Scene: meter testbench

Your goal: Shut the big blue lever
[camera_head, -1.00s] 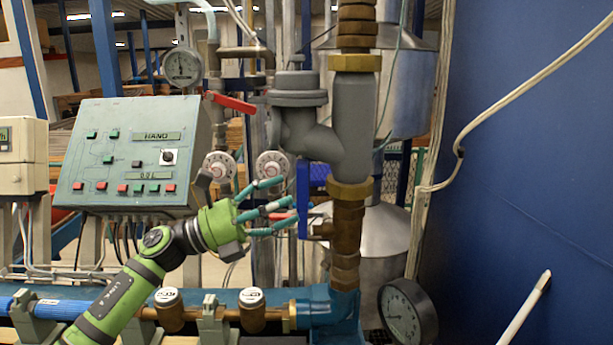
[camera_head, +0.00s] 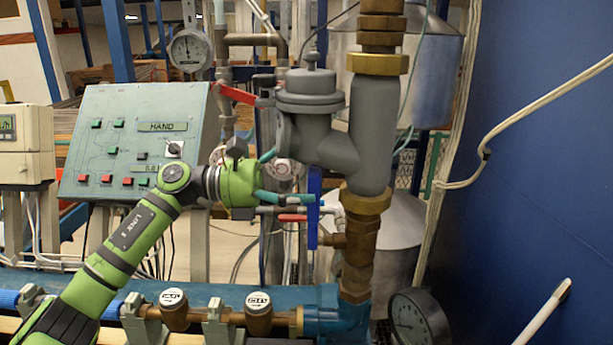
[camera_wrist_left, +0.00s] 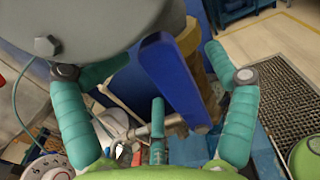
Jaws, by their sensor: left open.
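The big blue lever (camera_head: 314,208) hangs about vertical beside the brass pipe, below the grey valve body (camera_head: 312,120). My left gripper (camera_head: 292,182) is open, with its green-teal fingers just left of the lever's upper part. In the left wrist view the lever (camera_wrist_left: 172,78) runs diagonally between the spread left and right fingers of the gripper (camera_wrist_left: 158,108), and a third finger shows below. I cannot tell whether any finger touches the lever. My right gripper is in neither view.
A red lever (camera_head: 236,94) is above the gripper, and a small red handle (camera_head: 293,217) is just below it. A control panel (camera_head: 85,130) stands to the left. A round gauge (camera_head: 413,316) is at lower right, before a blue wall (camera_head: 540,150).

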